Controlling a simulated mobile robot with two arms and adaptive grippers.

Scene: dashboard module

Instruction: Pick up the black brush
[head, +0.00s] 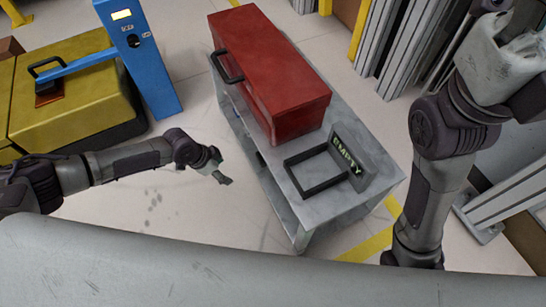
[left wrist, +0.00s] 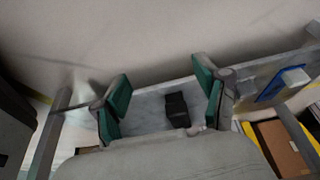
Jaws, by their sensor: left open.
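In the left wrist view, a small dark block-like object (left wrist: 177,110), which may be the black brush, lies on a pale grey marbled surface. It shows between the green-padded fingers of my left gripper (left wrist: 162,76), closer to the right one. The fingers are open and wide apart, with nothing held. In the head view my left gripper (head: 222,176) is left of the grey cart, pointing towards its side. I cannot make out a brush in the head view. My right arm rises at the right, and its fingers are not clearly shown.
The grey cart (head: 375,200) carries a red toolbox (head: 275,80) and a black frame with an EMPTY sign (head: 347,155). A yellow case (head: 75,100) and a blue post (head: 145,60) stand at the left. Clear floor lies between them and the cart.

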